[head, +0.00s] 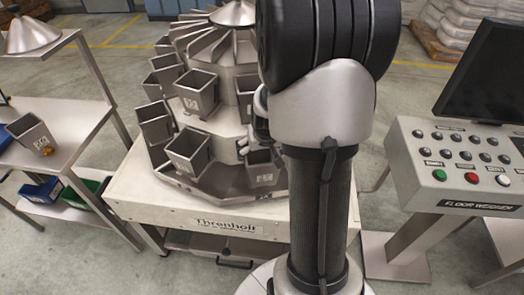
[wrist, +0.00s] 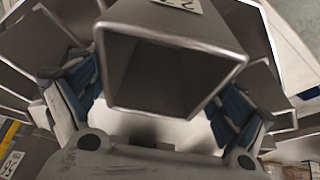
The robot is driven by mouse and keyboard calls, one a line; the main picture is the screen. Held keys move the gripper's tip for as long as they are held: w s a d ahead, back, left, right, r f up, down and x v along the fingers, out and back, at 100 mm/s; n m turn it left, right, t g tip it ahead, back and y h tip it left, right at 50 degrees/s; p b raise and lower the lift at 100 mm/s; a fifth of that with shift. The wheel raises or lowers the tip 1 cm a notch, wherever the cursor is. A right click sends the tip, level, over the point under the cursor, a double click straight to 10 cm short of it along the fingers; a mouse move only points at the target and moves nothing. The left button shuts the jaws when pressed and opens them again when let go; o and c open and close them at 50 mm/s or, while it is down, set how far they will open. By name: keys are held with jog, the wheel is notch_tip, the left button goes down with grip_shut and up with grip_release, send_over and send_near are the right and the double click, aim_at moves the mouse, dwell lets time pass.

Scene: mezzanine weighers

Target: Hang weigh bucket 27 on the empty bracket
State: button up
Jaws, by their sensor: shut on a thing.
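In the wrist view a grey steel bucket (wrist: 158,45) sits between the blue-padded fingers of my gripper (wrist: 162,97), which is shut on it. Its open mouth faces the camera. A white label on its top side is cut off and starts with what looks like a 2, so I cannot read the full number. In the head view my arm hides most of the gripper and the held bucket. The weigher (head: 235,205) carries rings of grey buckets, including one at its front (head: 188,152). I cannot make out the empty bracket.
A steel side table (head: 70,122) at left holds a numbered bucket (head: 32,133) with small orange pieces beside it. Blue and green bins (head: 83,192) lie below. A control console (head: 455,165) with buttons and a dark monitor (head: 490,75) stands at right. Other buckets crowd the gripper.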

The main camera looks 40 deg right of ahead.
aim_at(259, 156)
jog(key=shift+w+d+f+b, duration=0.2)
jog(key=shift+w+d+f, duration=0.25)
jog(key=shift+w+f, duration=0.25)
jog(key=shift+w+d+f+b, duration=0.2)
jog(key=shift+w+d+f, duration=0.2)
jog(key=shift+w+f, duration=0.25)
jog(key=shift+f+b, duration=0.4)
jog(key=o, duration=1.8)
jog(key=shift+c, duration=0.2)
jog(key=v, duration=1.2)
jog(key=shift+a, duration=0.1)
